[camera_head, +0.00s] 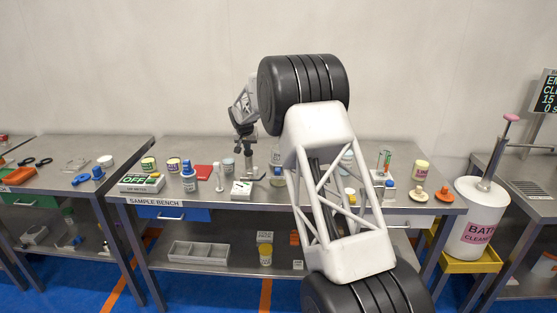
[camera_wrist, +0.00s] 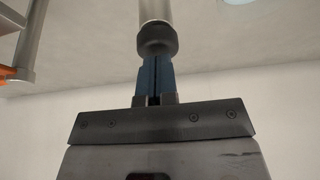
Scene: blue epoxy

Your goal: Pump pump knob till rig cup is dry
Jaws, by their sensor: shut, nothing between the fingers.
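The pump knob (camera_wrist: 157,42) is a dark round cap on a pale metal rod in the wrist view. My gripper (camera_wrist: 155,62) is shut and empty, with its blue fingertips end-on at the knob, seemingly touching it. In the head view my gripper (camera_head: 244,133) points down at the top of a metal post (camera_head: 248,158) on the middle bench. The knob is small and dark there and hard to separate from the fingers. A small clear vessel (camera_head: 277,176) stands right of the post. I cannot tell whether it is the rig cup, or see any liquid level.
My arm hides much of the bench's right half. A white bath tank (camera_head: 475,215) stands at the far right.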

